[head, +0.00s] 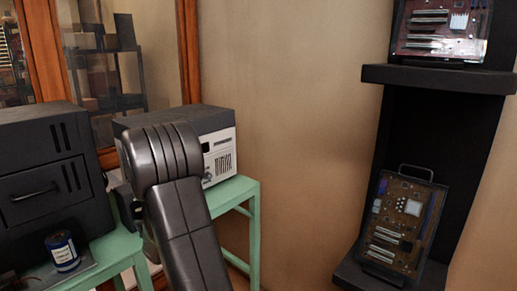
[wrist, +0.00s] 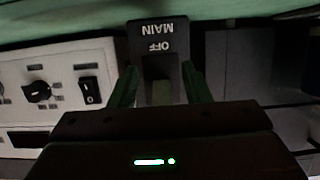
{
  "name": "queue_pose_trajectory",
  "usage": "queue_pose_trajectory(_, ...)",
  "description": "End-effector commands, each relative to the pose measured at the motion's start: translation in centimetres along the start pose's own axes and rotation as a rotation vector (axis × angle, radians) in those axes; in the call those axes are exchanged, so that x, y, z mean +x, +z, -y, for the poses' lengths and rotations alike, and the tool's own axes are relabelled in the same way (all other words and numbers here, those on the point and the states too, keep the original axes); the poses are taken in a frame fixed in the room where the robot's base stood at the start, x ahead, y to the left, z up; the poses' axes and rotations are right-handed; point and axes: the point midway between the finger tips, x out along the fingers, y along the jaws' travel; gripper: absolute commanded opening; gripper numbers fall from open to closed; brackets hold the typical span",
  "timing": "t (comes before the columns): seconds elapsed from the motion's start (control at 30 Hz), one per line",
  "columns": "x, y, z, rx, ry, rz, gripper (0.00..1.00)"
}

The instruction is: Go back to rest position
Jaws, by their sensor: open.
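My gripper (wrist: 158,78) shows in the wrist view, with its two dark green-tinted fingers spread apart. Beyond and between the fingers is a dark block (wrist: 158,38) marked "MAIN" and "OFF", seen upside down.
A white panel (wrist: 62,80) with a knob and a rocker switch lies left in the wrist view. In the head view, a grey-topped device (head: 218,122) and a dark cabinet (head: 45,165) stand on green tables. A blue can (head: 62,250) stands front left. A black shelf (head: 440,78) holds circuit boards at right.

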Motion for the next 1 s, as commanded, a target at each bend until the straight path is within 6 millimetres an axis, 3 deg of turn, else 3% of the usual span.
queue_pose_trajectory(0.4, 0.76, 1.44, -0.01, 0.001, 0.0, -0.169, 0.44)
queue_pose_trajectory(1.0, 1.04, 1.37, 0.0, 0.0, 0.0, -0.284, 0.44)
